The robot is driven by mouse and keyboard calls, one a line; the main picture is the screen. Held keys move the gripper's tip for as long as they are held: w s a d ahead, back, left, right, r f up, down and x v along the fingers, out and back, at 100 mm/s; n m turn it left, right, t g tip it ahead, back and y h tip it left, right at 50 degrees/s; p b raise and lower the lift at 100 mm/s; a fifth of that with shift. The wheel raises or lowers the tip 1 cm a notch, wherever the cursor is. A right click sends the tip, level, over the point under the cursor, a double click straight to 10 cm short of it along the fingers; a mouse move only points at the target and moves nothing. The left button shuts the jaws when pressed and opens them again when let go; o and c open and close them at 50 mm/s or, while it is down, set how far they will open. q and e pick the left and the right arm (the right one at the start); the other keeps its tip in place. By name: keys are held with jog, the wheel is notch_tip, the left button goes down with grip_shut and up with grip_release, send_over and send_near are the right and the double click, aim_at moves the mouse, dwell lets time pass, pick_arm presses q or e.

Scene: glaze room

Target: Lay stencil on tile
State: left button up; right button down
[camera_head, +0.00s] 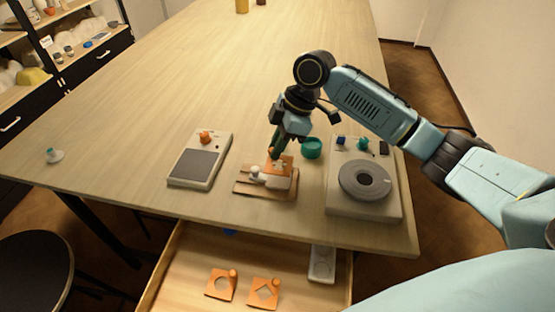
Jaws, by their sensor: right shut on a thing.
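My right gripper (276,154) is shut on an orange stencil (283,166) at the front middle of the table. The stencil is partly hidden by the fingers. It is over or against the back of a pale tile (278,183) that lies on a brown wooden board (245,189). I cannot tell whether stencil and tile touch. A small white knob-like part (255,171) shows at the tile's left. Two more orange stencils, one with a round hole (212,291) and one with a diamond hole (255,300), lie in the open drawer. My left gripper is not in view.
A grey-topped device (196,166) stands left of the board. A teal jar (312,148) and a turntable device (340,204) stand right of it. The drawer (173,268) is open below the front edge, with a pale item (321,263) inside.

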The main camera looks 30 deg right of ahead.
notch_tip(320, 180, down, 4)
jog(key=shift+f, duration=0.25)
jog(key=c, duration=1.4)
grip_release()
jog(key=shift+r, duration=0.1)
jog(key=v, duration=1.2)
